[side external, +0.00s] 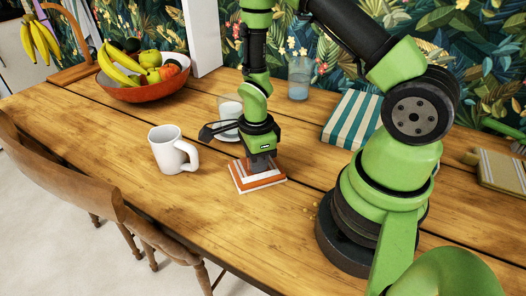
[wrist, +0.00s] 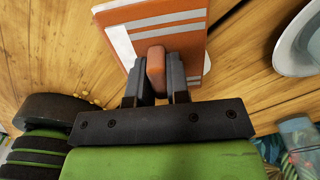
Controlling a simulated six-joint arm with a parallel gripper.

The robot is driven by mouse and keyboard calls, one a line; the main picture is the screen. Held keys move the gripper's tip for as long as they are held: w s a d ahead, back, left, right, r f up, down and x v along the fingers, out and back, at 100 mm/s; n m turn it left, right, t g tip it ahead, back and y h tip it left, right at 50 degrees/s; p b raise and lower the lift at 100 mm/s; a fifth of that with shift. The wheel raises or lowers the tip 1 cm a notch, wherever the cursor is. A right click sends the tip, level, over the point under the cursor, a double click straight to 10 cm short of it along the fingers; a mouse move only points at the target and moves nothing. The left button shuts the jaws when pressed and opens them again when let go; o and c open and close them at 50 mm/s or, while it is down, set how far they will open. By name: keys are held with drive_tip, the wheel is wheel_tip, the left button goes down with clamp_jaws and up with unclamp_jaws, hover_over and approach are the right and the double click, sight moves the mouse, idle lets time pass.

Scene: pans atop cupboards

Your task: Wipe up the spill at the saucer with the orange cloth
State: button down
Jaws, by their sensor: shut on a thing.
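The orange cloth (side external: 243,180) with pale stripes lies folded flat on the wooden table, and it also shows in the wrist view (wrist: 185,18). My gripper (side external: 262,165) points down over it. In the wrist view its two dark fingers (wrist: 155,78) are shut on a raised orange part of the cloth. I cannot make out a spill.
A white mug (side external: 167,152) stands left of the cloth. A fruit bowl (side external: 145,93), a glass (side external: 299,80) and a striped teal cloth or book (side external: 352,120) are farther back. Small yellow crumbs (wrist: 88,99) lie near my base. The front left table is clear.

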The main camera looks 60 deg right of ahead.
drive_tip(key=shift+d, duration=3)
drive_tip(key=shift+a+f, duration=0.1)
drive_tip(key=shift+a, duration=0.15)
drive_tip(key=a, duration=0.6)
drive_tip(key=shift+r, duration=4.2)
